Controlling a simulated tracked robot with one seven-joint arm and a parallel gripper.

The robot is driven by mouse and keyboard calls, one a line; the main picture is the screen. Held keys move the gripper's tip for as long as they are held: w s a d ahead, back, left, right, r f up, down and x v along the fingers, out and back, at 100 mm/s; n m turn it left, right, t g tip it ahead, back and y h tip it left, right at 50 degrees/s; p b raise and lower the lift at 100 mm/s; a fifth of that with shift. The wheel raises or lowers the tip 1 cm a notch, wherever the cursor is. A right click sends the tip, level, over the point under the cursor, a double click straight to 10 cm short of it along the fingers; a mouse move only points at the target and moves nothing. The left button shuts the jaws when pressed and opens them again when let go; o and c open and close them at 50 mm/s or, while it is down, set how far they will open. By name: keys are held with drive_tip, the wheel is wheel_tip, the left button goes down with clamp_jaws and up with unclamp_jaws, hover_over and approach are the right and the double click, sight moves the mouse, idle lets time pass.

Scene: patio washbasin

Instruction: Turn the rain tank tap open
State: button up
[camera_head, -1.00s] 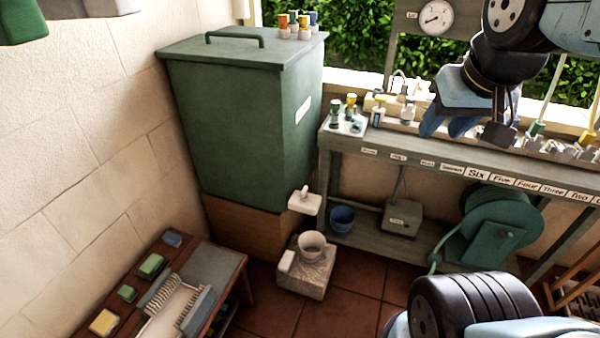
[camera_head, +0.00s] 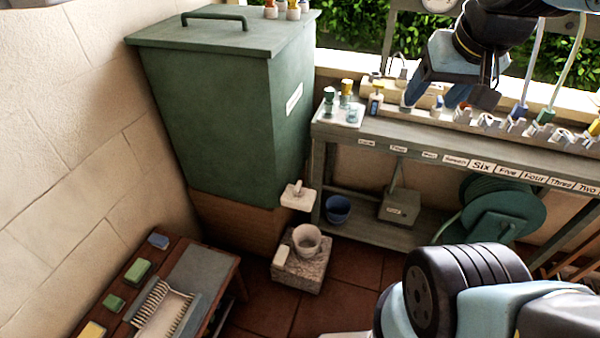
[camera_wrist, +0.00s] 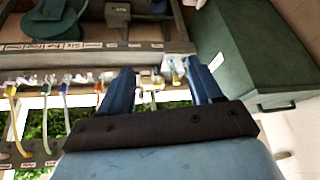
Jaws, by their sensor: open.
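The green rain tank (camera_head: 225,110) stands at the back left on a brown wooden base; it also shows at the right of the wrist view (camera_wrist: 240,60). The tap (camera_head: 298,194) is a pale block with a small upright lever, low at the tank's front right corner. A pale cup (camera_head: 306,241) stands on a stone block under it. My gripper (camera_head: 430,105) is open and empty, above the shelf bench to the right of the tank and well apart from the tap. Its two blue fingers (camera_wrist: 163,88) are spread in the wrist view, where I cannot make out the tap.
The grey bench (camera_head: 400,150) carries several small valves and bottles, with a blue bucket (camera_head: 338,209) and a green hose reel (camera_head: 500,210) below. A low wooden table (camera_head: 205,270) with brushes stands front left. Tiled floor (camera_head: 355,275) lies clear between.

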drive_tip(key=o, duration=0.4)
drive_tip(key=w+a+f+m, duration=0.1)
drive_tip(key=w+a, duration=0.1)
drive_tip(key=w, duration=0.2)
drive_tip(key=w+a+f+m+g+y, duration=0.1)
drive_tip(key=w+a+f+m, duration=0.1)
drive_tip(key=w, duration=0.2)
drive_tip(key=w+a+f+m+y, duration=0.1)
drive_tip(key=w+a+f, duration=0.1)
drive_tip(key=w, duration=0.2)
drive_tip(key=shift+w+m, duration=0.2)
drive_tip(key=shift+m, duration=0.1)
drive_tip(key=shift+c, duration=0.2)
drive_tip(key=m+g+y, duration=0.2)
drive_tip(key=m+g, duration=0.1)
drive_tip(key=m, duration=1.4)
hover_over(298, 185)
drive_tip(key=s+d, duration=0.2)
drive_tip(key=d, duration=0.3)
wheel_tip(298, 185, down, 38)
drive_tip(key=x, duration=1.2)
drive_tip(key=shift+w+f, duration=0.1)
drive_tip(key=shift+f, duration=0.3)
